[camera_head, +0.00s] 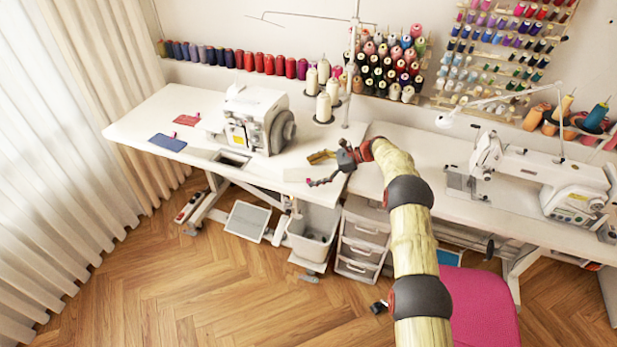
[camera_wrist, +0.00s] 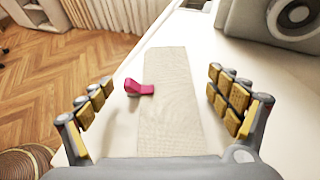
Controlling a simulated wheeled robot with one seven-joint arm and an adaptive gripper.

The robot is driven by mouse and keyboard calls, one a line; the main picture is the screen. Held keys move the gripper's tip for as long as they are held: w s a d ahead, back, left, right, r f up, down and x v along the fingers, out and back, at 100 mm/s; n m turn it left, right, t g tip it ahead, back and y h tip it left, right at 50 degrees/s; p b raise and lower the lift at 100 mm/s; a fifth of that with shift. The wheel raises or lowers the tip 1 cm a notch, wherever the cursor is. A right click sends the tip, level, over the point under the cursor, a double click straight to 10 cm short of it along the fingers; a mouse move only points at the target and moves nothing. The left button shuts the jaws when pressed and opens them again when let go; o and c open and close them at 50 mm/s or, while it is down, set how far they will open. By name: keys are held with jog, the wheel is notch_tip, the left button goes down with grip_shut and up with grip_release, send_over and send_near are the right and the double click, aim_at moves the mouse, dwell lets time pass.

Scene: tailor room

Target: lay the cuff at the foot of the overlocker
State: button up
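A long beige cloth strip (camera_wrist: 170,105), which looks like the cuff, lies flat on the white table in the wrist view. A pink-red clip (camera_wrist: 139,88) sits at its left edge. My gripper (camera_wrist: 160,108) is open, its padded fingers spread on either side of the strip and apart from it. In the head view my gripper (camera_head: 328,170) is over the table's front edge, right of the white overlocker (camera_head: 254,118). The overlocker's dark round handwheel faces the gripper. Its body also shows at the top right of the wrist view (camera_wrist: 276,20).
A blue cloth piece (camera_head: 167,142) and a red one (camera_head: 187,119) lie left of the overlocker. Cream thread cones (camera_head: 323,107) stand behind my gripper. A second sewing machine (camera_head: 545,178) is on the right-hand table. A bin (camera_head: 312,236) and drawers (camera_head: 362,240) stand below.

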jog(key=c, duration=0.8)
jog(key=shift+r, duration=0.1)
